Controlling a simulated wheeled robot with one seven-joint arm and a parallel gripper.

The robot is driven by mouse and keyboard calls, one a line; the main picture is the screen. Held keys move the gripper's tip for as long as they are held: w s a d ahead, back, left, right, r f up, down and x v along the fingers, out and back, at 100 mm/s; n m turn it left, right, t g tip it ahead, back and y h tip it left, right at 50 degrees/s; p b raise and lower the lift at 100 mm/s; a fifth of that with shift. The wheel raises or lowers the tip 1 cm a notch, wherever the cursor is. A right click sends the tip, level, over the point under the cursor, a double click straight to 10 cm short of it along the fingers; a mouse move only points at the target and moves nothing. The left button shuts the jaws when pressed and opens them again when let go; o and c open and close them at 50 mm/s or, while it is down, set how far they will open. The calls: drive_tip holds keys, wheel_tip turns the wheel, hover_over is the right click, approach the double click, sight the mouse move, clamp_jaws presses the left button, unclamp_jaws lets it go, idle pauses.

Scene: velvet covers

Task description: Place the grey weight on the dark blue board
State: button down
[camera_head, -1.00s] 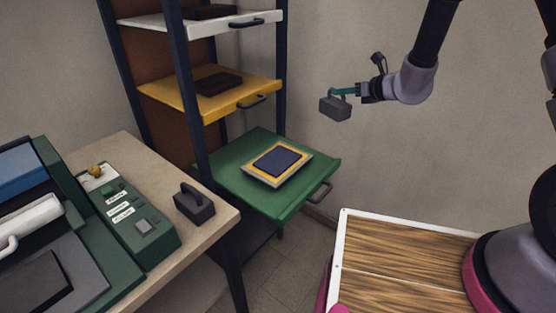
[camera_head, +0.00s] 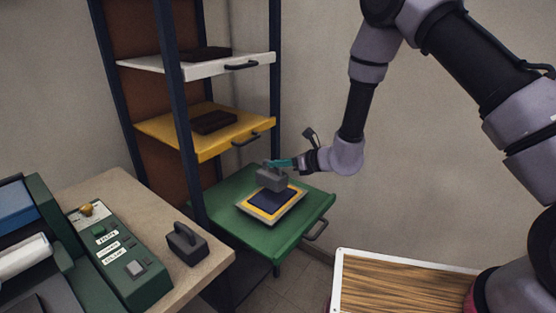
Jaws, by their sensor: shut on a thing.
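My gripper (camera_head: 279,163) is shut on the handle of the grey weight (camera_head: 271,180). The weight hangs upright over the back part of the dark blue board (camera_head: 268,203) and hides some of it. I cannot tell whether the weight touches the board. The board lies on a yellow-bordered, pale-edged plate (camera_head: 246,208), which lies on the green pulled-out shelf (camera_head: 300,225).
A yellow shelf (camera_head: 160,130) and a white shelf (camera_head: 150,62), each bearing a dark block, are above in the dark rack. A second, darker weight (camera_head: 187,247) stands on the beige table (camera_head: 135,200), beside a green control box (camera_head: 125,255). Open floor lies below.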

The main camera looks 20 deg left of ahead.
sight(282, 175)
drive_tip(key=shift+w+a+f, duration=0.1)
drive_tip(key=shift+f, duration=2.2)
drive_tip(key=c, duration=0.8)
unclamp_jaws()
drive_tip(key=shift+f, duration=0.1)
drive_tip(key=shift+c, duration=0.2)
